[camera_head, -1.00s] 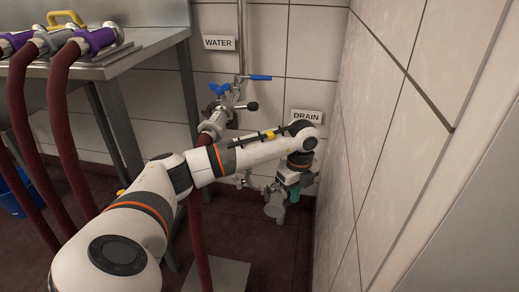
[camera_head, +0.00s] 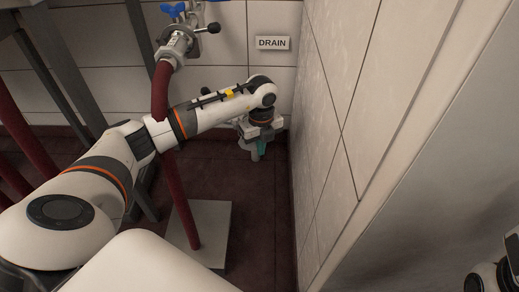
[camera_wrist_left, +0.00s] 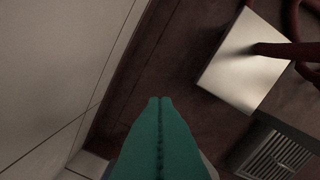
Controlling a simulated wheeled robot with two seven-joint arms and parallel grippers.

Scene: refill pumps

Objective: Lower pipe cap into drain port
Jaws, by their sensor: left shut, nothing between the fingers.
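My left gripper (camera_head: 262,147) is low by the back wall in the head view, under the DRAIN sign. Its teal fingers are shut and empty; in the left wrist view the closed fingers (camera_wrist_left: 160,102) point down past the wall toward the floor. I cannot make out the pipe cap or the drain port's opening in either view.
The DRAIN sign (camera_head: 272,43) is on the tiled back wall. A red hose (camera_head: 182,195) runs from a valve (camera_head: 178,42) down to a pale floor plate (camera_head: 217,215). A floor grate (camera_wrist_left: 278,155) shows in the wrist view. The right-hand wall (camera_head: 335,150) stands close to the gripper.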

